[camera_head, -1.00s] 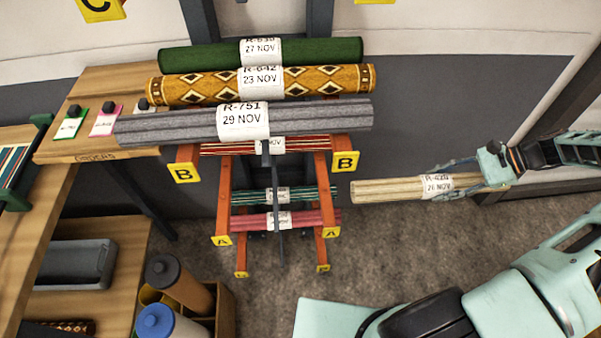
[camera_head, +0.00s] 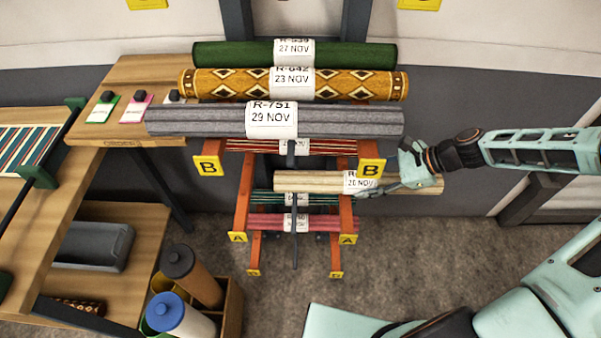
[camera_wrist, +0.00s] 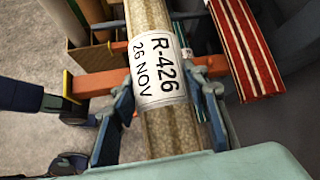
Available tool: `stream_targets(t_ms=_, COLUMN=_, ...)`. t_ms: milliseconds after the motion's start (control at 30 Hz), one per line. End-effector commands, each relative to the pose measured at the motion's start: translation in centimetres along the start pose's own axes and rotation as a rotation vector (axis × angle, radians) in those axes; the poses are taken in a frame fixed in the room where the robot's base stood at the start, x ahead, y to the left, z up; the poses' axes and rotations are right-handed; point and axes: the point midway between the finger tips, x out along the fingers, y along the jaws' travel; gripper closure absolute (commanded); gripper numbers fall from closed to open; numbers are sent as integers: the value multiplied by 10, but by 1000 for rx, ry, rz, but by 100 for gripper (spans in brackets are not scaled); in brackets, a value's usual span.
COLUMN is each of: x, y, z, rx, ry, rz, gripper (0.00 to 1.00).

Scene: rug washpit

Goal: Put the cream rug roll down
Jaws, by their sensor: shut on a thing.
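The cream rug roll (camera_head: 310,181) lies level in the head view, with a white tag reading 26 NOV partly hidden by the yellow B plate. In the wrist view the roll (camera_wrist: 150,25) runs up the picture and its tag reads R-426. My gripper (camera_head: 378,188) is shut around the roll at the tag; its fingers (camera_wrist: 160,110) flank it in the wrist view. The roll overlaps the orange rack (camera_head: 246,195) in the picture, below the grey roll (camera_head: 200,121) and above the teal striped roll (camera_head: 318,198). I cannot tell whether it touches the rack arms.
A red striped roll (camera_head: 240,146) lies on the rack near level B; it also shows in the wrist view (camera_wrist: 245,45). A pink roll (camera_head: 265,221) lies lower. Gold (camera_head: 225,85) and green (camera_head: 225,54) rolls lie above. A wooden bench stands left; bottles stand at bottom left.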

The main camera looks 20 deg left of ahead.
Motion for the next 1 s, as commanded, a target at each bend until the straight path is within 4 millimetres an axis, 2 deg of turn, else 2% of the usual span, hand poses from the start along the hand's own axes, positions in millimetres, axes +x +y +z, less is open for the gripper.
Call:
stream_targets(t_ms=33, x=13, y=-2, z=8, rx=-5, ry=-3, rz=3, gripper=100)
stream_targets(t_ms=400, x=80, y=-22, z=68, rx=-6, ry=-1, rz=2, gripper=100)
stream_targets(t_ms=733, x=102, y=-30, z=90, rx=-4, ry=-1, rz=1, gripper=100)
stream_targets(t_ms=933, x=132, y=-37, z=115, rx=-8, ry=-1, rz=2, gripper=100)
stream_targets(t_ms=1000, x=135, y=-35, z=107, rx=1, ry=0, rz=-1, gripper=100)
